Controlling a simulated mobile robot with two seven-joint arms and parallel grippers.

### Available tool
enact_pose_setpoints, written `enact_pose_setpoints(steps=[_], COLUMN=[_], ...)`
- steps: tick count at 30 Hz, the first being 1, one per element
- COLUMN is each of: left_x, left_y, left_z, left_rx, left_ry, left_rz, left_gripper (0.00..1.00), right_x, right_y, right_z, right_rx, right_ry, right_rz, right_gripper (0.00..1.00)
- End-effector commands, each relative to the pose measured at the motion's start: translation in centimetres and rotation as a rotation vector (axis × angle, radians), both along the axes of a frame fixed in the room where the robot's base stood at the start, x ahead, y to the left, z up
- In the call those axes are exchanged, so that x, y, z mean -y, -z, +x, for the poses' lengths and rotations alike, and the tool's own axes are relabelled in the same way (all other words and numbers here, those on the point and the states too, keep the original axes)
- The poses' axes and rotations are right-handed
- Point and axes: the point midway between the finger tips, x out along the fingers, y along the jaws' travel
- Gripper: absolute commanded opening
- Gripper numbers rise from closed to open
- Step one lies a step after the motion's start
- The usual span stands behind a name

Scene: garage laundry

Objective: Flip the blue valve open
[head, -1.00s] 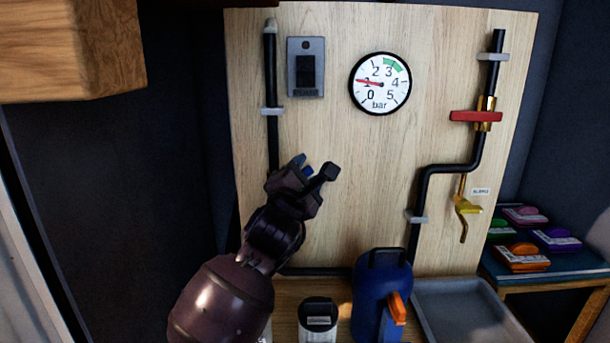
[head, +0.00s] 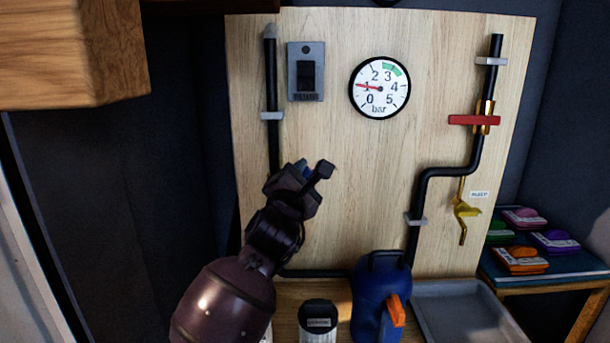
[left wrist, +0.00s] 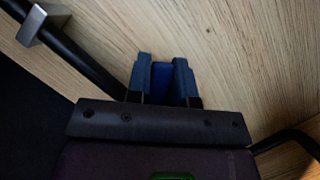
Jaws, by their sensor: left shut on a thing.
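The blue valve handle (left wrist: 162,75) shows as a small blue piece between the two fingers of my left gripper (left wrist: 160,80) in the left wrist view. The fingers are shut on it from both sides. In the head view my left gripper (head: 313,170) is in front of the left black pipe on the wooden board, and it hides most of the blue handle. The valve body behind the gripper is hidden, so I cannot tell the handle's angle. My right gripper is not in view.
A red handle (head: 474,120) lies across the right pipe, with a yellow tap (head: 464,208) below. The gauge (head: 380,88) reads about 1 bar. A blue jug (head: 374,290), a dark-lidded container (head: 318,318) and a grey tray (head: 460,310) stand below. A wooden cabinet (head: 70,50) overhangs upper left.

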Motion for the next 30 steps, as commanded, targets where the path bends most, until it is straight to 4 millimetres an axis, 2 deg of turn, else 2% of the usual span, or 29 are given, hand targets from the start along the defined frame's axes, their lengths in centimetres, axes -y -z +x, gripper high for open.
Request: enact_pose_setpoints(steps=[3, 10, 23, 24, 29, 30], left_x=[-0.5, -1.4, -1.7, -1.7, -1.7, -1.7], left_y=[-0.8, -1.4, -1.3, -1.3, -1.3, -1.3], left_z=[-0.1, 0.0, 0.0, 0.0, 0.0, 0.0], left_rx=[0.0, -0.002, -0.002, -0.002, -0.002, -0.002], left_ry=[0.0, 0.0, 0.001, 0.001, 0.0, 0.0], left_rz=[-0.091, -0.241, -0.283, -0.282, -0.281, -0.281], left_gripper=[0.0, 0.0, 0.0, 0.23, 0.47, 0.47], right_x=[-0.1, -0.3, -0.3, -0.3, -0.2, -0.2], right_y=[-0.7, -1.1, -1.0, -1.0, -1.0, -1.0], right_z=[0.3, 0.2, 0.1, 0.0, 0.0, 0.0], right_rx=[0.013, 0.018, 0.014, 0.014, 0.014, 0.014], right_ry=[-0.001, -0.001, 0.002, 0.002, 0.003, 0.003], right_rz=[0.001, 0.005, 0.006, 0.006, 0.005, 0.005], right_gripper=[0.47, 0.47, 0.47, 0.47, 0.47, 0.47])
